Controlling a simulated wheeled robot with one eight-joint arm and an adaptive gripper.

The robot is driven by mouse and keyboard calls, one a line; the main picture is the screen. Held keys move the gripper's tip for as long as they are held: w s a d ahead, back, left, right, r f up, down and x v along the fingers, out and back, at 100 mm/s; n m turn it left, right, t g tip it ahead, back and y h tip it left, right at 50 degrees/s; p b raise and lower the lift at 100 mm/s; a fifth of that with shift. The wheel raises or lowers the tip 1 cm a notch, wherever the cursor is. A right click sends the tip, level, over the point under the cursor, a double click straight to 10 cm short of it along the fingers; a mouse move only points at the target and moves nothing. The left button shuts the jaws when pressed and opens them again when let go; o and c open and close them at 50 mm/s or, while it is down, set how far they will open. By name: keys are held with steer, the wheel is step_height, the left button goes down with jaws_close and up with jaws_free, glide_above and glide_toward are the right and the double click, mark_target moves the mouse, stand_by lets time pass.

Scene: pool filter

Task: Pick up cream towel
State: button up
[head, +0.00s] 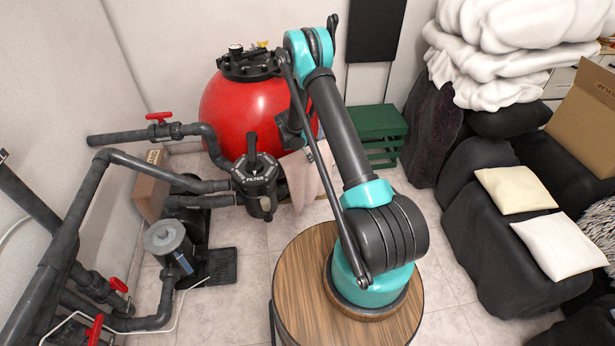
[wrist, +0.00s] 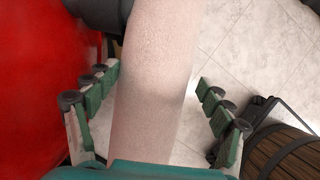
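A pale pinkish-cream towel (wrist: 155,75) hangs in the middle of the wrist view, between the two fingers of my gripper (wrist: 155,88). The fingers are spread wide. A gap shows between the towel and the right finger; the left finger is close to the towel's edge, and I cannot tell whether they touch. In the head view the towel (head: 302,178) hangs beside the red tank, partly hidden by my arm and the filter. My gripper's fingers are not clear in the head view.
The red tank (head: 243,102) stands close on the left, with the dark filter housing (head: 256,182) in front. A green step stool (head: 378,125) stands behind. Folded cream (head: 515,190) and white (head: 560,245) cloths lie on dark covered seats at right.

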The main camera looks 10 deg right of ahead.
steer(key=c, duration=1)
steer(key=shift+c, duration=0.2)
steer(key=shift+r, duration=0.3)
steer(key=shift+s+r, duration=0.2)
steer(key=shift+r, duration=0.2)
